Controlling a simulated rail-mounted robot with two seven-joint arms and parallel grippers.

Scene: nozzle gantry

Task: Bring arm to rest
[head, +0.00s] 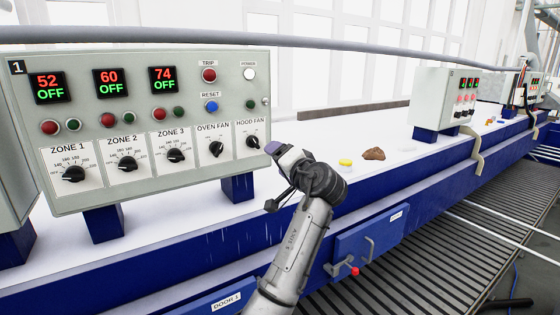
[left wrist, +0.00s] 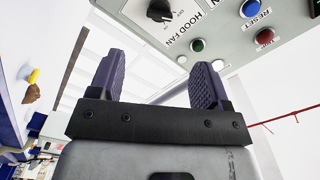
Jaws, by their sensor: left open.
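My left gripper (head: 275,149) is raised in front of the lower right corner of the grey control panel (head: 130,65), close to the HOOD FAN knob (head: 253,142). In the left wrist view its two dark ridged fingers (left wrist: 160,62) stand apart with nothing between them. The HOOD FAN knob (left wrist: 160,10) and a green button (left wrist: 197,45) are beyond the fingertips there, apart from them as far as I can tell. My right gripper shows in neither view.
The panel's displays read 52, 60 and 74, each OFF. A yellow piece (head: 345,162) and a brown lump (head: 373,154) lie on the white surface. A blue door with a handle (head: 365,250) is below right. A slatted floor (head: 450,260) lies at right.

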